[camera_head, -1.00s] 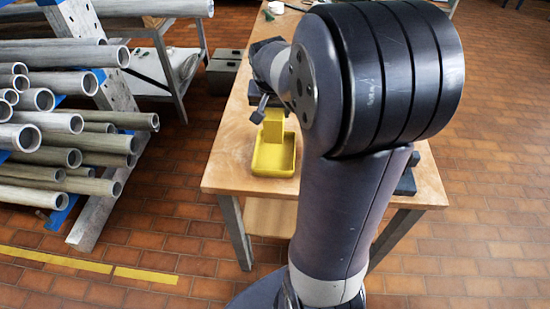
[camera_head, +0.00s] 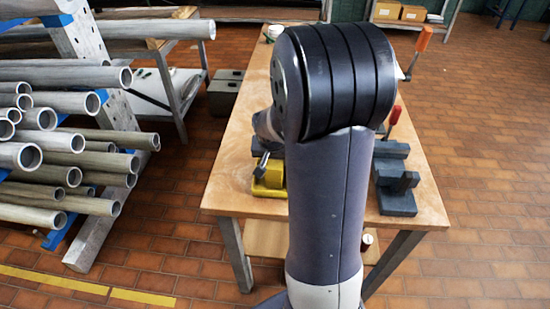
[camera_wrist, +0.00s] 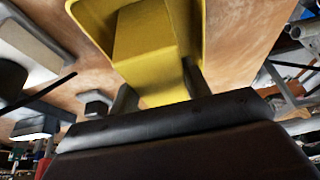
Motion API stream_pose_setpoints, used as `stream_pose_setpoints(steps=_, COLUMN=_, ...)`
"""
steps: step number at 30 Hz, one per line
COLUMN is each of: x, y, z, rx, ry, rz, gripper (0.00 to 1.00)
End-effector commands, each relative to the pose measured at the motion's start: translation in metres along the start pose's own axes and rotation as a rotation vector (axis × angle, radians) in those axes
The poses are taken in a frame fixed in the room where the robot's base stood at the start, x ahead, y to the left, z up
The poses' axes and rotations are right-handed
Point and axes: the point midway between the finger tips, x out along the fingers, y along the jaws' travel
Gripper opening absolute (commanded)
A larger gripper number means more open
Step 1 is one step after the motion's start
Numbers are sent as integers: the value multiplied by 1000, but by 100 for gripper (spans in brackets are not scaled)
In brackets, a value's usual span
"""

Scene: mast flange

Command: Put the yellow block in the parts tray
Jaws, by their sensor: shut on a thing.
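The yellow block (camera_wrist: 148,50) is between the two fingers of my gripper (camera_wrist: 160,92) in the wrist view, and the gripper is shut on it. The yellow parts tray (camera_wrist: 192,12) shows behind and around the block's far end. In the head view the tray (camera_head: 267,191) sits near the front left edge of the workbench, partly hidden by my arm. The block (camera_head: 273,174) shows there low at the tray. Whether it touches the tray floor I cannot tell. My gripper is mostly hidden behind my arm in the head view.
The wooden workbench (camera_head: 232,165) carries dark grey metal blocks (camera_head: 397,190) and red-handled clamps (camera_head: 394,115) on its right. A rack of metal pipes (camera_head: 60,150) stands to the left. The bench's left strip is clear.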

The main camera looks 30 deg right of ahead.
Motion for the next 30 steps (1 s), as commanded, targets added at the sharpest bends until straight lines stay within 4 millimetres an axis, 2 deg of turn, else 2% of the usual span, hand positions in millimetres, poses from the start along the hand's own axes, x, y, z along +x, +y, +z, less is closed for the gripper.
stream_pose_setpoints(steps=4, x=4, y=0, z=1, rx=0, ry=2, rz=-1, gripper=8)
stream_pose_setpoints(steps=5, x=3, y=0, z=1, rx=0, ry=0, rz=0, gripper=48)
stream_pose_setpoints(steps=12, x=2, y=0, z=1, rx=0, ry=0, rz=0, gripper=67)
stream_pose_setpoints(steps=23, x=-3, y=0, z=-1, rx=0, ry=0, rz=0, gripper=67)
stream_pose_setpoints(steps=26, x=-14, y=0, z=-2, rx=-1, ry=5, rz=-1, gripper=67)
stream_pose_setpoints(steps=30, x=-38, y=-1, z=-1, rx=0, ry=6, rz=-3, gripper=67)
